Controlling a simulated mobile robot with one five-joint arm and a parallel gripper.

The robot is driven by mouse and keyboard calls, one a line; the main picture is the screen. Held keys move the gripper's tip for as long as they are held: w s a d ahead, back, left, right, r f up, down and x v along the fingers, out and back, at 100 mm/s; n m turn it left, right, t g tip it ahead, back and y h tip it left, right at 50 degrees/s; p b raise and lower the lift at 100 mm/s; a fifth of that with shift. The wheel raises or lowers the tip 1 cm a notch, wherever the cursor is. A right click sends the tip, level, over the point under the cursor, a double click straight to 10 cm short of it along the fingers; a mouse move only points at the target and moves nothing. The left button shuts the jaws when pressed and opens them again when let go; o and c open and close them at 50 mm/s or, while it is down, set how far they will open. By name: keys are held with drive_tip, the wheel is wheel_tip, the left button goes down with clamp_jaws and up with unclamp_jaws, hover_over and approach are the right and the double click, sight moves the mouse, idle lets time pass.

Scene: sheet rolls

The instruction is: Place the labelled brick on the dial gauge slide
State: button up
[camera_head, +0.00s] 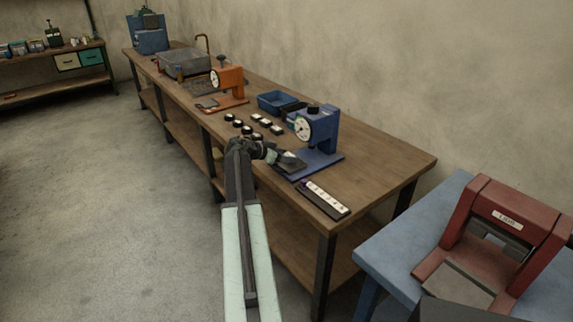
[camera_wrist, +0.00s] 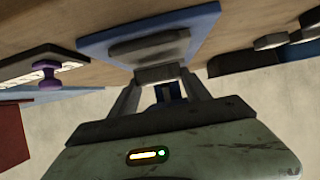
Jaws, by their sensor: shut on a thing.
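The blue dial gauge (camera_head: 318,130) stands on the long bench, its white dial facing left. Its blue base (camera_head: 322,161) carries a dark flat slide at the front; the wrist view shows a grey slab on the blue base (camera_wrist: 93,43). My gripper (camera_head: 285,157) is over the front of that base. In the wrist view my gripper (camera_wrist: 163,82) is shut on a small grey block (camera_wrist: 162,73), close to the slab.
Several small black-and-white pieces (camera_head: 262,123) lie left of the gauge. A blue tray (camera_head: 277,102) and an orange gauge (camera_head: 228,80) stand farther back. A white-marked strip (camera_head: 324,200) lies in front. A red press (camera_head: 505,225) stands on the blue table at right.

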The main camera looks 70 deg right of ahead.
wheel_tip(320, 180, down, 2)
drive_tip(key=shift+f+b, duration=0.1)
drive_tip(key=shift+b, duration=0.2)
drive_tip(key=shift+r, duration=0.3)
drive_tip(key=shift+f, duration=0.15)
drive_tip(key=o, duration=1.5)
